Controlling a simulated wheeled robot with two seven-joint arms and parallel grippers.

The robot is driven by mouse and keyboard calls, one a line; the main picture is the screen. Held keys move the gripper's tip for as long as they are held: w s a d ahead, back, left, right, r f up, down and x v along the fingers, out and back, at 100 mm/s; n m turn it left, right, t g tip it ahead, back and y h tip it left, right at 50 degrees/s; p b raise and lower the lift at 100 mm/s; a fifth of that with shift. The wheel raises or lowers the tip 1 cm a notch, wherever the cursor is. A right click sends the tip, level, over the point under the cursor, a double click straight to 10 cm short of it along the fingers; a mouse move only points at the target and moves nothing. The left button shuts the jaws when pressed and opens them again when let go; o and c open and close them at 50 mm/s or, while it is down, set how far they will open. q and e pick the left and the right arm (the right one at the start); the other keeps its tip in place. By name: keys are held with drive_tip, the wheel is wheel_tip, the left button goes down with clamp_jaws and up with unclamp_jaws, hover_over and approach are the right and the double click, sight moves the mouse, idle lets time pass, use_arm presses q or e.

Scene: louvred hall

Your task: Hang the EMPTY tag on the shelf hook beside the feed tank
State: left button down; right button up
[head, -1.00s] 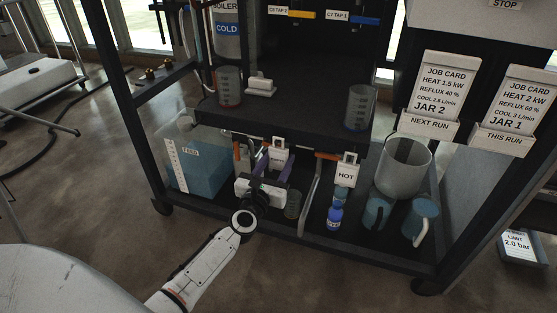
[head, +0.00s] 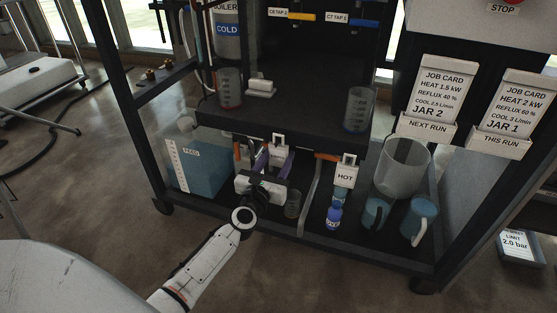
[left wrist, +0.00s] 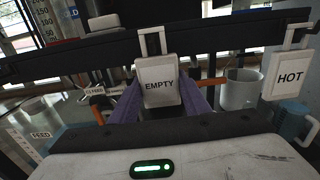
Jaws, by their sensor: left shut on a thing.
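The white EMPTY tag (left wrist: 159,86) is upright between the purple fingers of my left gripper (left wrist: 160,100), which is shut on it. Its hanger loop (left wrist: 152,40) shows in front of the dark shelf edge; I cannot tell whether it touches a hook. In the head view the tag (head: 279,153) is at the shelf's front edge, and my left gripper (head: 270,165) comes up from below. The blue feed tank (head: 200,167), labelled FEED, stands to the left on the lower deck. My right gripper is not in view.
The HOT tag (head: 345,175) hangs to the right under the shelf (head: 300,115). A blue bottle (head: 333,217), a clear beaker (head: 292,204), a large clear vessel (head: 403,165) and blue jugs (head: 418,225) stand on the lower deck. A grey tube rises right of the beaker.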

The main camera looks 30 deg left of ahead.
use_arm(q)
drive_tip(key=shift+s, duration=0.2)
drive_tip(key=v, duration=0.9)
drive_tip(key=shift+p, duration=0.3)
